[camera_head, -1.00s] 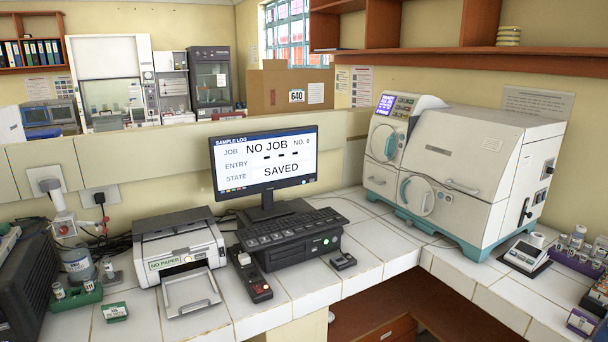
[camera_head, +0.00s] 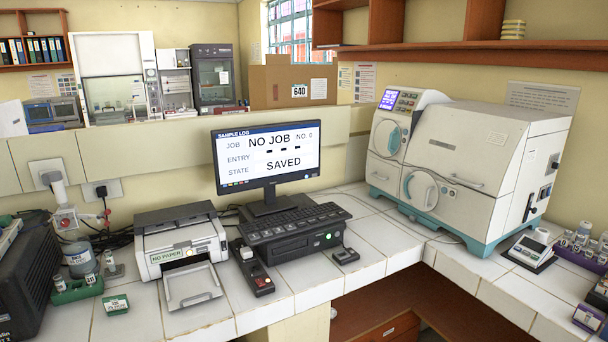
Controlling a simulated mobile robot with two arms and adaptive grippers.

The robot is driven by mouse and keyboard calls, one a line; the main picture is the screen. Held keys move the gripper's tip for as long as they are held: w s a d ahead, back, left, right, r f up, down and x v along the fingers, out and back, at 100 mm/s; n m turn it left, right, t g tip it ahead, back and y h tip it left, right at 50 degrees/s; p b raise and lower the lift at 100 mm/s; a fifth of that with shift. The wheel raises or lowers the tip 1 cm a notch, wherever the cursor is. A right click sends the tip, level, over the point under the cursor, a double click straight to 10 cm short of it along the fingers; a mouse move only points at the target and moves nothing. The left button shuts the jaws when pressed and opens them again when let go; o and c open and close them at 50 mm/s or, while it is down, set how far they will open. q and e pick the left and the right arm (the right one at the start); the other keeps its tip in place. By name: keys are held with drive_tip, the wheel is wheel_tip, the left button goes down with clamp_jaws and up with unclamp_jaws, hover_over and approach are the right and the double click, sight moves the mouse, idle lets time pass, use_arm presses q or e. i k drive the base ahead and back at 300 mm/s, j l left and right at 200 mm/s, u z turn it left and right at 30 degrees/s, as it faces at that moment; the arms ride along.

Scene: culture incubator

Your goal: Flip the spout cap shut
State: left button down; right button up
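I cannot make out a spout cap clearly in the head view. A grey labelled bottle (camera_head: 78,260) stands on the bench at the left, between the black box and the printer; its top is too small to tell whether it has a spout or an open cap. Neither of my grippers is in view.
A printer (camera_head: 180,240) marked "NO PAPER", a monitor (camera_head: 267,157) reading "NO JOB", a keyboard (camera_head: 292,222) and a large white incubator-like machine (camera_head: 465,170) fill the bench. A green rack (camera_head: 76,291) with small vials sits at the left.

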sight(108, 211)
drive_tip(key=u, duration=1.3)
drive_tip(key=i+j+u, duration=0.1)
drive_tip(key=i, duration=0.45)
drive_tip(key=i+j+u, duration=0.1)
drive_tip(key=i, duration=0.4)
